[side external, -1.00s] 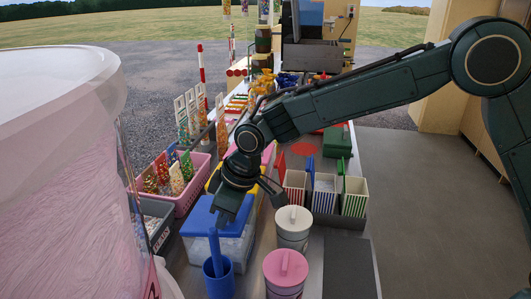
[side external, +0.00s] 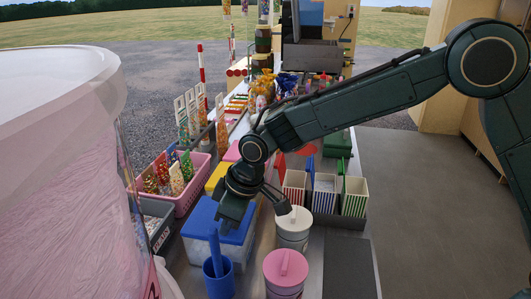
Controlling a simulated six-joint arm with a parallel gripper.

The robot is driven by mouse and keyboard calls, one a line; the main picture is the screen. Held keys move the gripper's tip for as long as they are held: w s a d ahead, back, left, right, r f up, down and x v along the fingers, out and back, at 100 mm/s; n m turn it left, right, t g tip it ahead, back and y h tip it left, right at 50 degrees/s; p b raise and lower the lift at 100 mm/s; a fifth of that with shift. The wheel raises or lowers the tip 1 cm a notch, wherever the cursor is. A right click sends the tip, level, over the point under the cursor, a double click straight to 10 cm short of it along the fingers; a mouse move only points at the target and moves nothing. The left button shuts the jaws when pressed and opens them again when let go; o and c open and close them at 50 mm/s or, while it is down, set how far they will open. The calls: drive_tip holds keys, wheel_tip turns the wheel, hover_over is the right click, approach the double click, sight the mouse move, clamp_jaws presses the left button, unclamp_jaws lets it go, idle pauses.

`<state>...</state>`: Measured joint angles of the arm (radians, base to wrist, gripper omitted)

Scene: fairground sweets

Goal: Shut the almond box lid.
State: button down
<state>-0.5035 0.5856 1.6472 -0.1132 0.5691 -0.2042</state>
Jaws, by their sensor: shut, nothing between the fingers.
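A clear box with a blue lid (side external: 200,216) stands at the near end of the counter; its lid looks flat on top, though my gripper hides part of it. Behind it are a yellow lid (side external: 215,178) and a pink lid (side external: 232,152), both partly hidden by my arm. No label shows which box holds almonds. My gripper (side external: 228,224) is shut and empty, pointing down at the right part of the blue lid. I cannot tell whether it touches the lid.
A blue cup with an upright blue handle (side external: 219,283) stands just in front of the blue-lidded box. A white lidded tub (side external: 293,232) and a pink-lidded tub (side external: 285,270) stand to the right. Striped boxes (side external: 325,195) are behind them. A pink basket (side external: 185,197) lies left.

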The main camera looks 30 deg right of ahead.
drive_tip(key=shift+r, duration=0.15)
wheel_tip(320, 180, up, 7)
idle(0.8)
